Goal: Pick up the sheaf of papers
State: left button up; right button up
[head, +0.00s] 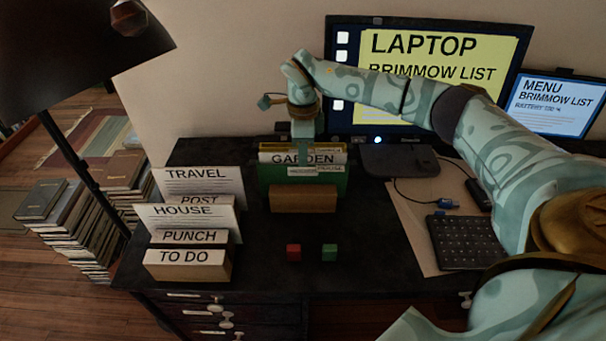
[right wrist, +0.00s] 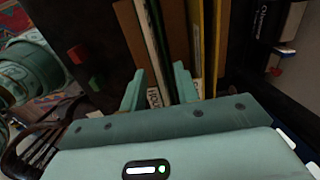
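A brown holder (head: 303,199) stands on the dark desk with upright papers and folders in it, among them a sheet marked GARDEN (head: 290,159) and a green one (head: 335,183). I cannot tell which of these is the sheaf. My right gripper (head: 304,140) points down at this holder from above. In the right wrist view its two fingers (right wrist: 158,86) are apart, with upright sheet edges between and just beyond them. No firm contact shows. The label by the fingers is partly hidden. My left gripper is not in view.
A second holder (head: 187,272) with cards marked TRAVEL, HOUSE and TO DO stands to the left. A red block (head: 294,252) and a green block (head: 329,252) lie in front. A monitor (head: 440,65), a keyboard (head: 468,242) and a lamp (head: 75,50) flank the area.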

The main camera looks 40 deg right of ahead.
jog(key=shift+f, duration=0.15)
grip_shut()
dwell(1.5)
